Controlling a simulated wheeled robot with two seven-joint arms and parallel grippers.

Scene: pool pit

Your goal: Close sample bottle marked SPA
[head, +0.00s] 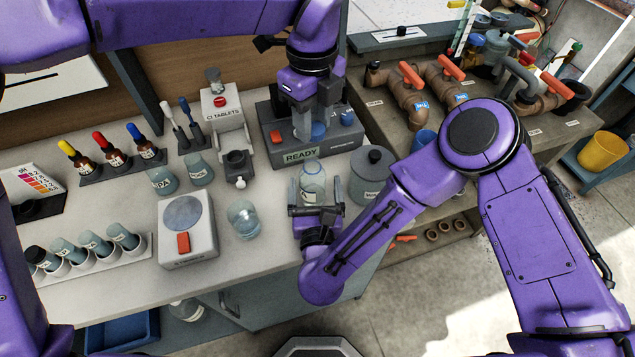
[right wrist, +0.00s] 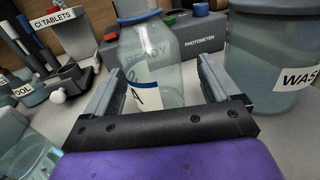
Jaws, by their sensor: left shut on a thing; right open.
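The clear sample bottle (head: 313,182) stands upright on the counter, with its label partly visible. In the right wrist view the bottle (right wrist: 150,65) shows a label ending in "A" and a blue ring at its neck; its top is cut off. My right gripper (head: 316,209) is open, with its fingers on either side of the bottle's lower part and gaps visible. My left gripper (head: 306,127) is above and behind the bottle, in front of the photometer. It is shut on a small blue thing (head: 319,130), apparently a cap, partly hidden by the fingers.
The photometer (head: 303,156), reading READY, stands behind the bottle. A grey lidded WASTE pot (head: 371,178) is close to its right. A glass beaker (head: 243,218) and a white device with a round plate (head: 187,228) are to the left. The counter's front edge is near.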

